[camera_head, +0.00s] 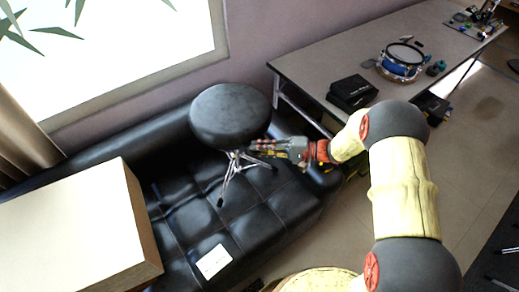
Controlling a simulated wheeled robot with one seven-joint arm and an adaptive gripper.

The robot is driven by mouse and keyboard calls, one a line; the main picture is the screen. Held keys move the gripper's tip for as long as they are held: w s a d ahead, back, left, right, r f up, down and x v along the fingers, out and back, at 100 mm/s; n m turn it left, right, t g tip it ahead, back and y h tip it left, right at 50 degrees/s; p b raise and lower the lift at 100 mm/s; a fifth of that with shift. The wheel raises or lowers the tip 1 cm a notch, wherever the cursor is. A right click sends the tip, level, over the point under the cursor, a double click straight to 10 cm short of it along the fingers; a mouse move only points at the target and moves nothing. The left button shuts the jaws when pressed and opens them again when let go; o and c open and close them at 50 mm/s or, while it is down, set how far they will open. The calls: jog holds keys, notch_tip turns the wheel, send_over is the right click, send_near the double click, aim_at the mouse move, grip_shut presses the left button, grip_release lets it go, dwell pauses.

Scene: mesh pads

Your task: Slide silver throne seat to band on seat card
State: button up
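The throne (230,115) has a round black seat on silver tripod legs and stands upright on the black sofa seat. A small white card (213,261) with faint marks lies flat on the sofa's front part, below the throne in the picture. No band can be made out on it. My gripper (256,147) reaches in from the right, with its fingers pointing left, just below the seat's right edge and close to the upper legs. I cannot tell whether it touches the throne or how far its fingers are apart.
A large pale box (75,230) stands on the left of the sofa (185,215). A grey table (330,60) at the upper right holds a blue drum (401,62) and a black case (352,92). Bare sofa lies between throne and card.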

grip_shut()
jog(key=shift+f, duration=0.1)
dwell(0.4)
notch_tip(320, 180, down, 4)
jog(key=shift+r+b, duration=0.15)
jog(key=shift+b, duration=0.95)
jog(key=shift+o, duration=0.7)
grip_release()
jog(key=shift+r, duration=0.1)
jog(key=v, duration=1.2)
